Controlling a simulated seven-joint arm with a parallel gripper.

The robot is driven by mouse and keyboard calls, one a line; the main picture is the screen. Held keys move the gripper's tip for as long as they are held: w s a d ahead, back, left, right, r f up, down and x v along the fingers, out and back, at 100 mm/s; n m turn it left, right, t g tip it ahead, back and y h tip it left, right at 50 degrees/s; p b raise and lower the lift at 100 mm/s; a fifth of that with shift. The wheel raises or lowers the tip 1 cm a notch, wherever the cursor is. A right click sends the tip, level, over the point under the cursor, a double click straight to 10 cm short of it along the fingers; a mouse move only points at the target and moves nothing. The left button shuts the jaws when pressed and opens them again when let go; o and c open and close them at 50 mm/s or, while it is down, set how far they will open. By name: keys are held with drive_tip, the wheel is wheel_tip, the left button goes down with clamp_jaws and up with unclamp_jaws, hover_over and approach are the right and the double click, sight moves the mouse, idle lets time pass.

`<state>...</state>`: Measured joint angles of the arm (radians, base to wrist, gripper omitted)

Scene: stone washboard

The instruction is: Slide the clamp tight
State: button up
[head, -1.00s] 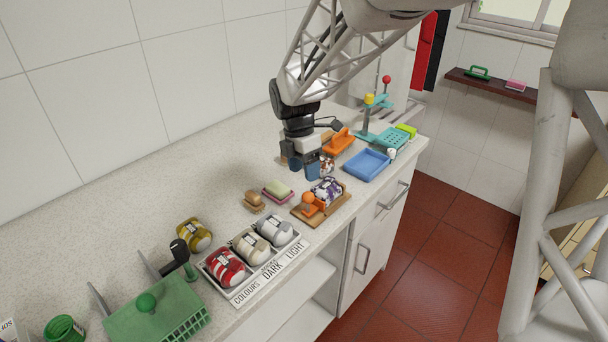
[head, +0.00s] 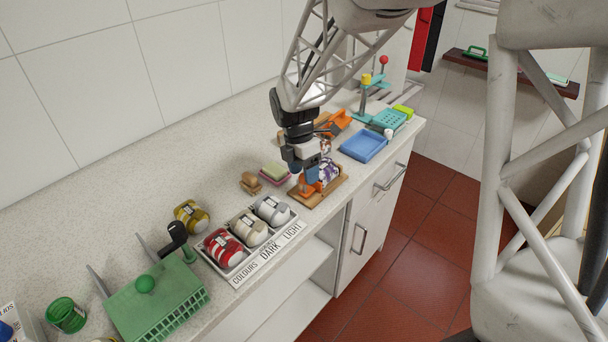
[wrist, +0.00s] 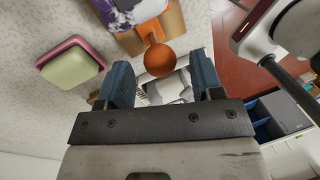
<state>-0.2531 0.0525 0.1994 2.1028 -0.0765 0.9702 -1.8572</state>
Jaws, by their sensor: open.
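The orange clamp (head: 313,187) stands at the near-left end of a small wooden board (head: 313,199), beside a purple and white cloth bundle (head: 329,170). My gripper (head: 303,181) is at the clamp's end of the board and partly hides the clamp and its knob. In the wrist view the clamp's round orange knob (wrist: 159,60) appears between the two blue fingertips of my gripper (wrist: 160,72), with gaps on both sides. The jaws are open and hold nothing. The cloth (wrist: 128,10) shows at the top edge of that view.
A pink and green sponge (head: 274,173) and a wooden brush (head: 250,182) lie left of the board. A sorting tray (head: 280,240) with rolled cloths is nearer the camera. A blue tray (head: 363,145) and teal stand (head: 388,120) are farther back. The counter's front edge is close.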

drive_tip(key=shift+s+d+f, duration=0.1)
drive_tip(key=shift+s+f, duration=0.05)
drive_tip(key=shift+f, duration=0.55)
clamp_jaws()
